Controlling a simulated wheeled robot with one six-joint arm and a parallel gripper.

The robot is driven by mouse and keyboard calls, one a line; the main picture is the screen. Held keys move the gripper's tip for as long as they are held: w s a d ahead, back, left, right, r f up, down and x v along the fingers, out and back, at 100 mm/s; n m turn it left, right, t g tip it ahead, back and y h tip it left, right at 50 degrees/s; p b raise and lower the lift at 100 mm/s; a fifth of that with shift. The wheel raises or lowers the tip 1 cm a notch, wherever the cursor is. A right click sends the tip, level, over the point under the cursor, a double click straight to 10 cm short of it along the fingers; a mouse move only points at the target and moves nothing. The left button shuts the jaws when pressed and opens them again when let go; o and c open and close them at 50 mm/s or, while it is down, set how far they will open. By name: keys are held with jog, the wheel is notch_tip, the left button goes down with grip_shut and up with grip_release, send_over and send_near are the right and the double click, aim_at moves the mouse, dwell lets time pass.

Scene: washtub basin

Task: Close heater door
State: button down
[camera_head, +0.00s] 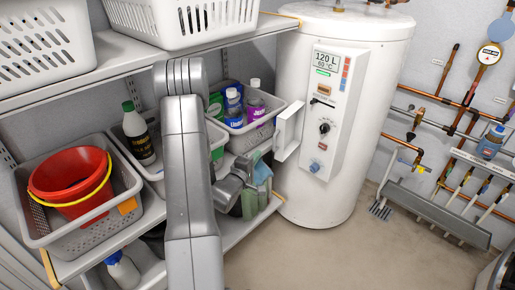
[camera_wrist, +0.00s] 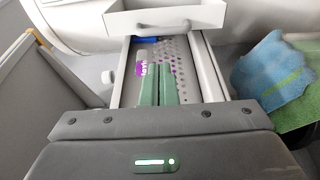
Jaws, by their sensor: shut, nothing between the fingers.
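The white heater (camera_head: 341,110) is an upright cylinder with a control box (camera_head: 327,110) on its front. Its small white door (camera_head: 289,131) stands swung out at the left side of the box, so the display and knobs are uncovered. My gripper (camera_head: 243,168) is low and to the left of the door, apart from it, near the shelf edge; my arm partly hides it. In the wrist view, two green strips (camera_wrist: 158,82) lie side by side ahead of the grey gripper body and appear to be its shut fingers, with nothing between them.
A shelf basket (camera_head: 267,108) of bottles is close behind my gripper. A teal cloth (camera_head: 262,172) hangs beside it. A red bucket (camera_head: 70,174) sits in another basket at the left. Pipes (camera_head: 465,108) run along the right wall. Floor before the heater is clear.

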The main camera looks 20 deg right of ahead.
jog(key=x, duration=0.9)
jog(key=shift+d+p, duration=0.15)
jog(key=shift+p, duration=0.15)
jog(key=shift+s, duration=0.1)
